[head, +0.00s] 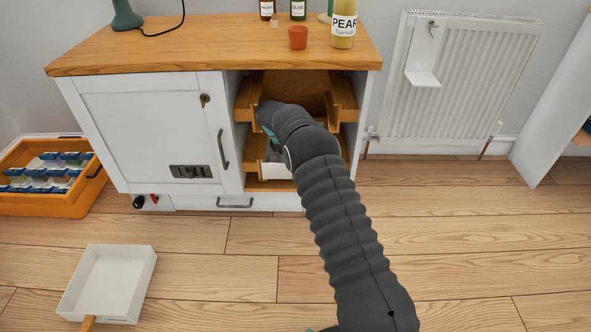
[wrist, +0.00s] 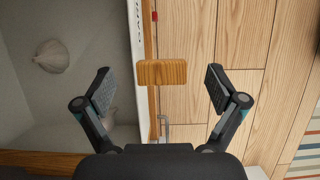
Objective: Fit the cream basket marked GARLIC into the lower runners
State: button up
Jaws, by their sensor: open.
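The cream basket (wrist: 55,95) fills the left of the wrist view, with pale garlic bulbs (wrist: 50,57) inside. In the head view the basket's pale front (head: 276,170) shows low in the cabinet's open bay, at the lower runners (head: 252,173), partly behind my arm. My gripper (wrist: 160,78) is open, one finger on each side of the handle, with gaps to both. How far the basket sits in the runners is hidden.
Upper runners (head: 245,105) sit above in the bay. A closed white door (head: 150,130) is left of it. A white tray (head: 112,280) with a wooden handle lies on the floor, front left. An orange crate (head: 45,205) stands at left.

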notch_tip(320, 180, up, 6)
dwell(0.7)
